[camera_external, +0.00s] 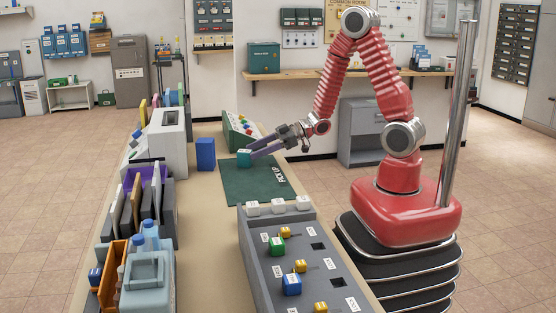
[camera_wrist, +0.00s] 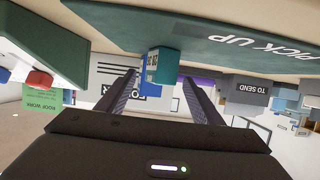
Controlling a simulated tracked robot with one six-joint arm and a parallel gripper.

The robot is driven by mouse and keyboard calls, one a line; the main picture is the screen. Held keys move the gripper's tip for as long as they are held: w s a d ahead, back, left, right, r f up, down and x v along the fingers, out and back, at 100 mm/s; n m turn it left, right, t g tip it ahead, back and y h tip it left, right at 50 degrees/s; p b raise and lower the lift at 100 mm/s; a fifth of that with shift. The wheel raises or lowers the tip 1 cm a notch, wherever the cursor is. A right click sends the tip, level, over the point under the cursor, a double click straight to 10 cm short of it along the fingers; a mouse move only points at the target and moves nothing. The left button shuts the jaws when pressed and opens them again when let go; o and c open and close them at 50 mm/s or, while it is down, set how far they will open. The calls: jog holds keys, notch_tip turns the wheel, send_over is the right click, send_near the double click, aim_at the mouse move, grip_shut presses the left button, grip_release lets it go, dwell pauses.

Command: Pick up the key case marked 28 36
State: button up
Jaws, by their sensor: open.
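A small teal case (camera_external: 244,158) stands at the far left part of the dark green PICK UP mat (camera_external: 250,185). It also shows in the wrist view (camera_wrist: 165,65), which is upside down, with a pale label whose marking is too small for me to read for sure. My gripper (camera_external: 252,153) reaches in low from the right, its two fingers apart. In the wrist view the gripper (camera_wrist: 160,77) has its fingertips on either side of the case, with gaps; I cannot tell how far the case is between them. Nothing is held.
A blue box (camera_external: 206,154) stands just left of the mat. A sloped green panel (camera_external: 240,130) with buttons is behind the case. A grey console (camera_external: 265,258) with coloured cases lies nearer the camera. The mat's near half is clear.

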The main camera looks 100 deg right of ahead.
aim_at(245, 155)
jog(key=shift+x, duration=2.45)
jog(key=shift+c, duration=0.5)
jog(key=c, duration=1.3)
